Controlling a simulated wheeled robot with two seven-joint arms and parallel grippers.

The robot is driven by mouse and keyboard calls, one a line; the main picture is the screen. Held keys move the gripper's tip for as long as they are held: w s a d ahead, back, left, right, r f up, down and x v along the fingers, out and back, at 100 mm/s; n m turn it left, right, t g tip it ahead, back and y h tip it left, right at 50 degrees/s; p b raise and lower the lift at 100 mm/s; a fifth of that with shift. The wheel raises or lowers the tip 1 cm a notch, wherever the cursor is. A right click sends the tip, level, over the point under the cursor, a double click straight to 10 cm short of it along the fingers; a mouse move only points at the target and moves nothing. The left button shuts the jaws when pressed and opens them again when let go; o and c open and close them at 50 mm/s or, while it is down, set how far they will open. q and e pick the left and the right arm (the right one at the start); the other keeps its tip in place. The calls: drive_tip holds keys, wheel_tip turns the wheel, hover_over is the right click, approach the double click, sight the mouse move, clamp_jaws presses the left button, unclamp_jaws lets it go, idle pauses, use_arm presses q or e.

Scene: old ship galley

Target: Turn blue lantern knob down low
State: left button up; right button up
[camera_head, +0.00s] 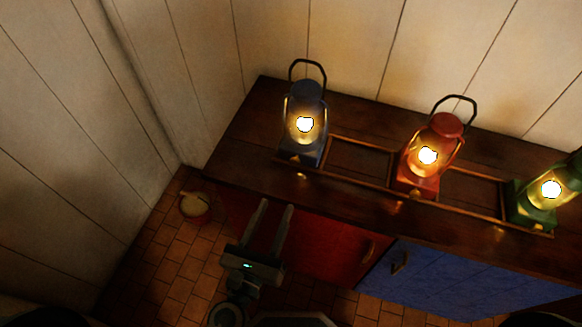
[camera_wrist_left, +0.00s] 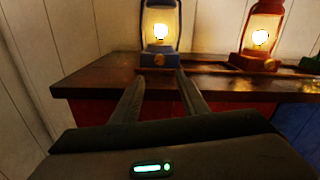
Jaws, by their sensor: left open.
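The blue lantern (camera_head: 306,92) stands upright and lit at the left end of the wooden counter. It also shows at the top of the left wrist view (camera_wrist_left: 160,50), with a small round brass knob (camera_wrist_left: 159,60) on the front of its base. My left gripper (camera_head: 276,206) is open and empty, in front of the counter's edge and short of the lantern. In the left wrist view its two fingers (camera_wrist_left: 157,84) point toward the lantern's base, one to each side of the knob, and do not touch it. My right gripper is not in view.
A lit red lantern (camera_head: 432,135) and a lit green lantern (camera_head: 540,205) stand farther right on the counter (camera_head: 240,150), along a low wooden rail frame. Red (camera_head: 330,243) and blue (camera_head: 440,278) cabinet doors are below. A small round pot (camera_head: 195,207) sits on the tiled floor.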

sight(294, 164)
use_arm(q)
drive_tip(key=p+x, duration=0.1)
drive_tip(key=x, duration=0.2)
drive_tip(key=shift+w+r, duration=0.2)
drive_tip(key=shift+w, duration=0.05)
drive_tip(key=p+x, duration=0.1)
drive_tip(key=x, duration=0.3)
drive_tip(key=p+x, duration=0.1)
drive_tip(key=x, duration=0.3)
drive_tip(key=shift+w+d+f, duration=0.2)
drive_tip(key=shift+w+f, duration=0.05)
drive_tip(key=shift+w, duration=0.05)
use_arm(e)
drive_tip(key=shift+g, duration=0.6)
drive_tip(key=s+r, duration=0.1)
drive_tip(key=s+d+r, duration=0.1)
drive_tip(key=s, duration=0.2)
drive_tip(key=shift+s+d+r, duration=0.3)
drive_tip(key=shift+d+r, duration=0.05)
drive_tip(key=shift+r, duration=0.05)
use_arm(q)
drive_tip(key=shift+c, duration=0.6)
clamp_jaws()
